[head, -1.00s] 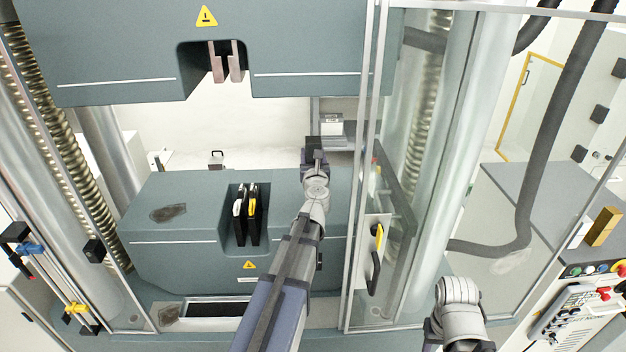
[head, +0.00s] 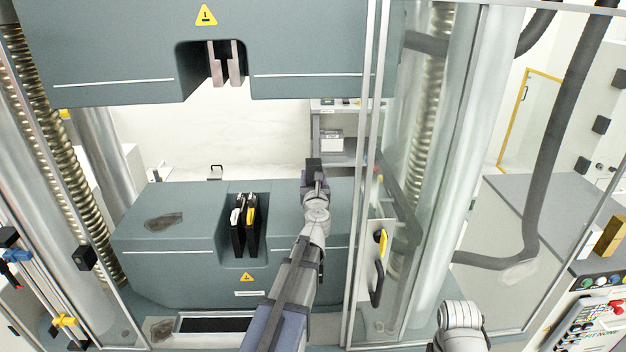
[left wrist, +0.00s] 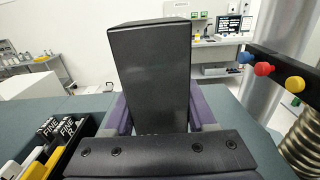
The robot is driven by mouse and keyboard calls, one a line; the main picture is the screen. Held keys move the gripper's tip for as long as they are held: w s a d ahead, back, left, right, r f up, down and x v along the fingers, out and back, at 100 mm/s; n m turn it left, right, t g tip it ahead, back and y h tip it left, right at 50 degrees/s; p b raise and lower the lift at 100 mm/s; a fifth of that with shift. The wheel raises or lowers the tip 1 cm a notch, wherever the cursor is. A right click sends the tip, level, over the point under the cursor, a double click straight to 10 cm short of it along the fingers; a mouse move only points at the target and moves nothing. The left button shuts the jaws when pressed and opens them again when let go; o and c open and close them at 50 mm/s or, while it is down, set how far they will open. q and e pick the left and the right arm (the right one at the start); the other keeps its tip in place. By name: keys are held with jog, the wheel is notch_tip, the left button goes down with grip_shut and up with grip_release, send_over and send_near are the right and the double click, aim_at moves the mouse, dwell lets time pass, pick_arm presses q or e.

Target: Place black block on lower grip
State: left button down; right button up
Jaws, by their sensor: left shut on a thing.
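A black block (head: 314,163) is held upright at the tip of my left gripper (head: 314,180). In the left wrist view the black block (left wrist: 155,75) stands between the purple fingers of my left gripper (left wrist: 160,115), shut on its sides. The lower grip (head: 244,222) is a pair of black jaws with a white and a yellow part, set in a slot of the teal lower housing. In the head view the block is to the right of the grip, over the housing's back edge. The grip also shows at the lower left of the left wrist view (left wrist: 42,140). My right gripper is out of view.
The upper grip (head: 225,63) hangs above the lower one, with an open gap between. A clear door frame (head: 371,150) stands close to the right of my left arm. A yellow-and-black handle (head: 380,265) sits on it. A threaded column (head: 75,190) stands at left.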

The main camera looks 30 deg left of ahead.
pick_arm(q)
jog(key=shift+f, duration=0.1)
jog(key=shift+f, duration=0.15)
jog(key=shift+c, duration=1.1)
grip_release()
jog(key=shift+r, duration=0.2)
